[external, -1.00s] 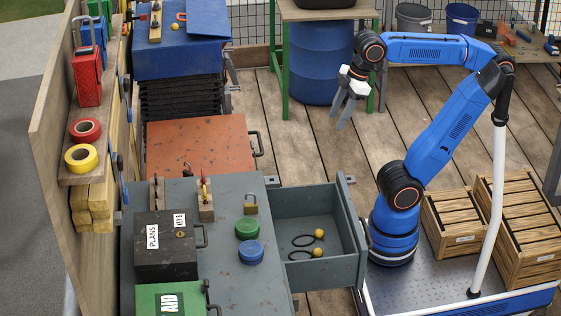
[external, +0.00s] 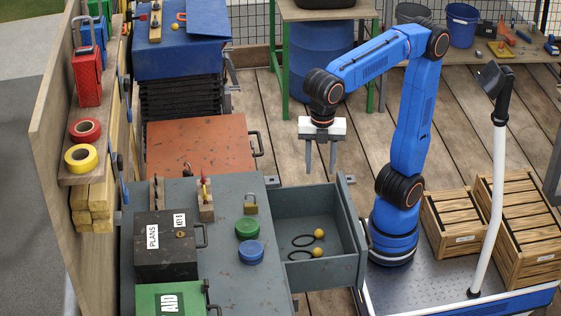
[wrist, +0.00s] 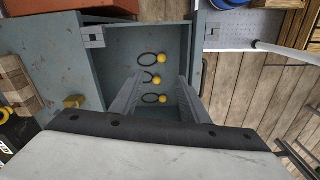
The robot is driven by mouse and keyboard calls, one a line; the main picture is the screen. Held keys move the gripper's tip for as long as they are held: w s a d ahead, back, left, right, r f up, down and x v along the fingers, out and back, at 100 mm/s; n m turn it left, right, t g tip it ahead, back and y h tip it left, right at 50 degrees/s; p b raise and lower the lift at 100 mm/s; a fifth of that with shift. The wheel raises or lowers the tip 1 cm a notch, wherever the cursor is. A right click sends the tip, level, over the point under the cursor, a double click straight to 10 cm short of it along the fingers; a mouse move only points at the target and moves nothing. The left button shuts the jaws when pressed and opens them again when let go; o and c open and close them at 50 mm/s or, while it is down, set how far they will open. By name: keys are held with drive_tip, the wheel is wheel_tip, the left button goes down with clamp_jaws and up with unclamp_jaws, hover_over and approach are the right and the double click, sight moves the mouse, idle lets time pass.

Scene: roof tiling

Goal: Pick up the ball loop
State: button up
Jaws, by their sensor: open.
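Ball loops, each a yellow ball on a black elastic loop, lie in the open grey drawer (external: 342,262). The external view shows two, a farther ball loop (external: 319,233) and a nearer ball loop (external: 317,252). The wrist view shows three in a row: an upper ball loop (wrist: 163,59), a middle ball loop (wrist: 157,79) and a lower ball loop (wrist: 163,98). My gripper (external: 320,168) is open and empty, pointing down above the drawer's far end. In the wrist view its fingers (wrist: 161,80) frame the row from above, apart from the loops.
The drawer's walls surround the loops. On the grey cabinet top beside it are a green round item (external: 247,229), a blue round item (external: 250,252), a padlock (external: 251,204) and a dark box (external: 167,250). Wooden crates (external: 518,228) stand at right.

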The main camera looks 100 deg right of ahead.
drive_tip(key=a, duration=0.2)
drive_tip(key=n, duration=0.1)
hover_over(319, 230)
wheel_tip(319, 230, down, 18)
drive_tip(key=shift+w+a+r, duration=0.1)
drive_tip(key=shift+a+r, duration=0.05)
drive_tip(key=shift+r, duration=0.05)
drive_tip(key=shift+d+f, duration=0.2)
drive_tip(key=shift+f, duration=2.45)
clamp_jaws()
